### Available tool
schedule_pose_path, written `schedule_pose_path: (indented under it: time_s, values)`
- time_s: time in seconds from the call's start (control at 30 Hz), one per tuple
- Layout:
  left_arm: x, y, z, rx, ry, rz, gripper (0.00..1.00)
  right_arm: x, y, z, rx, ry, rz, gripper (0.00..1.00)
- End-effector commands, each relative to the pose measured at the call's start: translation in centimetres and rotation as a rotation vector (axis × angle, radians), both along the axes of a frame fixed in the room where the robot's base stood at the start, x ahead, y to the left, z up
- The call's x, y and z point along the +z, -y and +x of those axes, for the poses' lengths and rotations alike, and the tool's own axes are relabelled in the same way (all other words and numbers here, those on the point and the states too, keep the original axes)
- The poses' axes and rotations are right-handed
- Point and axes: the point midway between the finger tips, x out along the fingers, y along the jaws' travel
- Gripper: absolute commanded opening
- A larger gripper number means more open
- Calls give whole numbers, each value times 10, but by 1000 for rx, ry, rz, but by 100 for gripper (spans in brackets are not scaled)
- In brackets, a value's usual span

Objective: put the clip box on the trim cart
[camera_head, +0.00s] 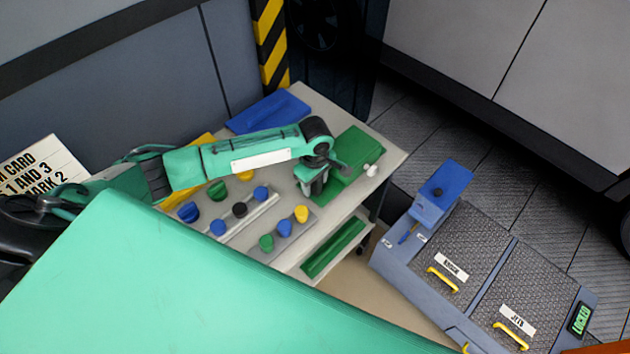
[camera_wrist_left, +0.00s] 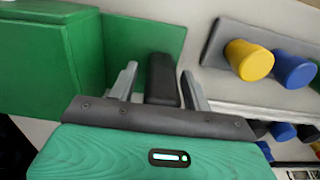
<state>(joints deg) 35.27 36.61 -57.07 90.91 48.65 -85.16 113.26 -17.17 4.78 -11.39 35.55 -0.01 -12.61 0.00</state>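A green box-like piece with a flat green plate (camera_head: 350,152) lies on the right end of the pale worktop, beside my left gripper (camera_head: 314,187). I take it for the clip box, but no label shows. In the left wrist view, the green block (camera_wrist_left: 40,65) is at left and the plate (camera_wrist_left: 145,32) at the top. My left gripper (camera_wrist_left: 161,85) is open there, with a dark upright handle (camera_wrist_left: 162,75) between its fingers. Gaps show on both sides of it. No cart is readably marked as the trim cart. My right gripper is not in view.
The worktop (camera_head: 392,152) carries a blue tray (camera_head: 268,110) and racks of blue, green and yellow caps (camera_head: 284,228). A green strip (camera_head: 333,246) lies on a lower shelf. A grey-blue cart (camera_head: 405,262) with two textured lids and a "LOCKED" display stands at right.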

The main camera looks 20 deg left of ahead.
Motion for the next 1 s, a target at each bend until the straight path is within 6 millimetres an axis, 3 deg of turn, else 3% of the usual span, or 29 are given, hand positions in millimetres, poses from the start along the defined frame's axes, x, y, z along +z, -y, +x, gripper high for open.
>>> schedule_pose_path:
  time_s: [0.27, 0.7, 1.0]
  values:
    - [8, 0, 0, 0, 2, -2, 49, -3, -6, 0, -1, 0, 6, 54]
    - [95, 0, 1, 0, 3, -1, 49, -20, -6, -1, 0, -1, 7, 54]
    - [122, 0, 0, 0, 0, -1, 49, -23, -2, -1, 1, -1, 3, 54]
